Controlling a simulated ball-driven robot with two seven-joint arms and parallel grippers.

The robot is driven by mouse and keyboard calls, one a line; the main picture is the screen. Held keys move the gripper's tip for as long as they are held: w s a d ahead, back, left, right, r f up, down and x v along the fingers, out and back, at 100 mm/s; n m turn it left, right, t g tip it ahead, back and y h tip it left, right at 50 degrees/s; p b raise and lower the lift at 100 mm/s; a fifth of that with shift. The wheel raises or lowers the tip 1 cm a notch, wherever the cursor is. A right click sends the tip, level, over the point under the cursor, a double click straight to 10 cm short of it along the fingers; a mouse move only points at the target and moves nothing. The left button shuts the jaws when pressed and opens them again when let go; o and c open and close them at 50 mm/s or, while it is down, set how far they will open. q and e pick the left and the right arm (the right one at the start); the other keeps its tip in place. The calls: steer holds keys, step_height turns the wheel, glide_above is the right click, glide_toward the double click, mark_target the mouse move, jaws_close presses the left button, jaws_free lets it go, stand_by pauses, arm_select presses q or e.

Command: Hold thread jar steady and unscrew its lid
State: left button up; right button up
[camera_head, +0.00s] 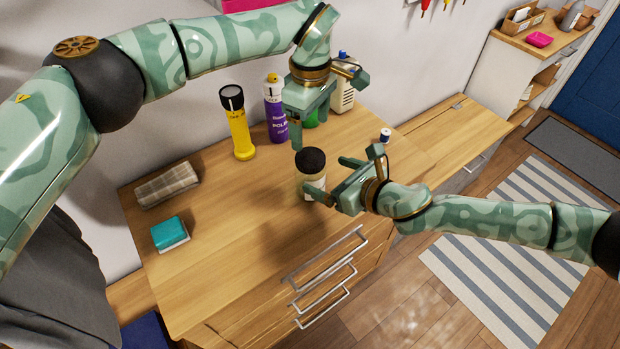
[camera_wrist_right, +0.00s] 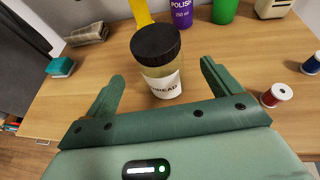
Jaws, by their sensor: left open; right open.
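The thread jar (camera_head: 311,188) stands upright on the wooden cabinet top, with its round black lid (camera_head: 310,160) on. In the right wrist view the jar (camera_wrist_right: 165,88) has a white label reading "THREAD", partly hidden at its left. My right gripper (camera_head: 333,178) is open, low beside the jar, with one finger on either side of it; I cannot tell whether either touches. In the right wrist view the open fingers (camera_wrist_right: 160,88) flank the jar. My left gripper (camera_head: 312,130) is open, pointing down above and behind the lid, apart from it.
A yellow flashlight (camera_head: 240,128), a purple polish can (camera_head: 275,110) and a green container (camera_head: 311,118) stand behind. A folded cloth (camera_head: 167,185) and a teal sponge (camera_head: 169,233) lie at left. Thread spools (camera_wrist_right: 276,95) stand right of the jar. The front left top is clear.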

steer(key=x, duration=0.7)
steer(key=shift+w+a+f, duration=0.1)
steer(key=shift+w+a, duration=0.1)
steer(key=shift+w, duration=0.05)
